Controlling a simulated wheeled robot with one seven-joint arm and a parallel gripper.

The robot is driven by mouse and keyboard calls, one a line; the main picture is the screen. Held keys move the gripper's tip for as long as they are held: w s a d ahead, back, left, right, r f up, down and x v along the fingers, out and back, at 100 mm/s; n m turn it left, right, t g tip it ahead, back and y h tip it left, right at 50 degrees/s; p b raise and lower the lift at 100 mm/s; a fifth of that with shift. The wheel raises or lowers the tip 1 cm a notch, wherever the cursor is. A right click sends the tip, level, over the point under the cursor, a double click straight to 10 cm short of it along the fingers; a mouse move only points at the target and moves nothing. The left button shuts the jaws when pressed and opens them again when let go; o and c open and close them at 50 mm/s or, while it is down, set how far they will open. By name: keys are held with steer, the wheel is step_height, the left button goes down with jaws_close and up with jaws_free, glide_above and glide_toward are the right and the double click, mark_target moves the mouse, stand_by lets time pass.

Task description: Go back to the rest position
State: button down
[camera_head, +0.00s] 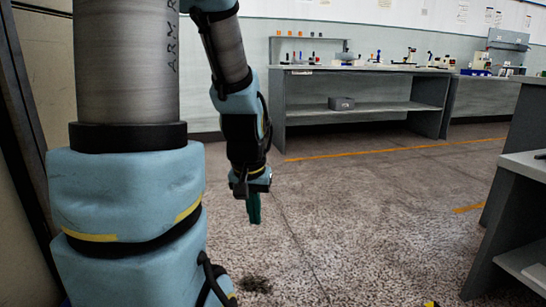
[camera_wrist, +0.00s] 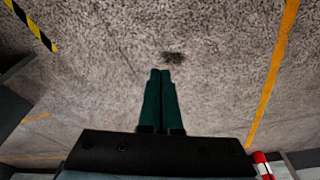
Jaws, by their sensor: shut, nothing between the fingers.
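My gripper (camera_head: 253,209) hangs below my arm and points down over the speckled floor in the head view. Its green fingers also show in the wrist view (camera_wrist: 160,76), pressed together side by side. They are shut with nothing between them. The gripper is apart from every bench and touches nothing that I can see. My own blue and grey arm links fill the left of the head view.
A grey workbench (camera_head: 360,72) with a lower shelf stands at the back wall, small items on top. A grey box (camera_head: 341,103) sits on its shelf. Another bench (camera_head: 515,200) stands at the right edge.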

steer(key=s+a+r+n+g+p, duration=0.1)
steer(key=s+a+r+p, duration=0.1)
steer(key=s+a, duration=0.15)
step_height(320, 180, up, 36)
steer(key=p, duration=3.6)
steer(key=shift+w+d, duration=0.25)
steer(key=shift+d, duration=0.2)
